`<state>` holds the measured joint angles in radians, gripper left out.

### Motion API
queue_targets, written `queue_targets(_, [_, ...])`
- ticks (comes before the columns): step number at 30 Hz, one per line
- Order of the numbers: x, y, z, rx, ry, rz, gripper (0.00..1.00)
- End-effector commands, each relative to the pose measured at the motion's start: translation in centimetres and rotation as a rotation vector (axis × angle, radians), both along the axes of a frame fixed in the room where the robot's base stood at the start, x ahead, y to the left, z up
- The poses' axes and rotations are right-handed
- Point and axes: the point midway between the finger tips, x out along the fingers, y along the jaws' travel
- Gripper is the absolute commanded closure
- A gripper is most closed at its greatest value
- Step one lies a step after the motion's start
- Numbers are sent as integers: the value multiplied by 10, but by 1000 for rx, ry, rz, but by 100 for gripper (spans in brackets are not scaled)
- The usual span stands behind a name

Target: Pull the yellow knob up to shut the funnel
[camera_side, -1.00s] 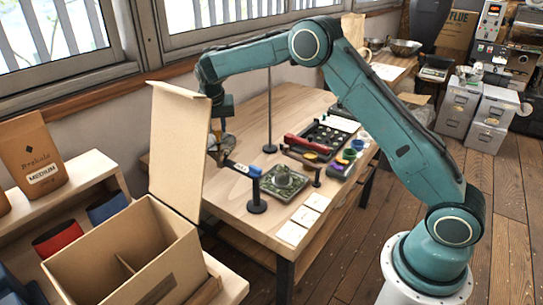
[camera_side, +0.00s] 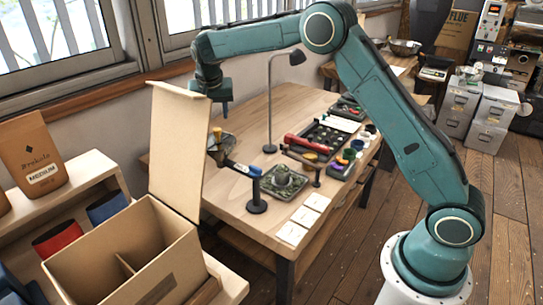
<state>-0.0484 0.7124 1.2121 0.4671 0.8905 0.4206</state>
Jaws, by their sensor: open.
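The yellow knob (camera_side: 217,131) stands upright above the funnel (camera_side: 218,150), which sits at the left end of the table, partly hidden by the raised carton flap. A dark arm with a blue part (camera_side: 241,169) runs from the funnel towards a black post (camera_side: 257,195). My gripper (camera_side: 226,108) points down, above and slightly right of the knob, with a visible gap between them. It is open and holds nothing that I can see. Its fingers are small and dark here.
An open cardboard box (camera_side: 130,255) with a tall raised flap (camera_side: 178,150) stands just left of the funnel. A desk lamp (camera_side: 270,110) stands behind. A green-patterned tray (camera_side: 284,185), white cards (camera_side: 292,234) and a black tray (camera_side: 320,138) lie to the right.

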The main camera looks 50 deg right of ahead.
Motion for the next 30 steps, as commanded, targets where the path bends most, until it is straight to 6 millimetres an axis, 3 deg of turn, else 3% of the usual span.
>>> queue_targets(6, [-10,11,37,0,-4,0,55])
queue_targets(12, [-17,18,61,-1,-4,0,55])
queue_targets(18, [-21,21,73,-1,-2,0,55])
queue_targets(30, [-22,21,75,0,-1,0,55])
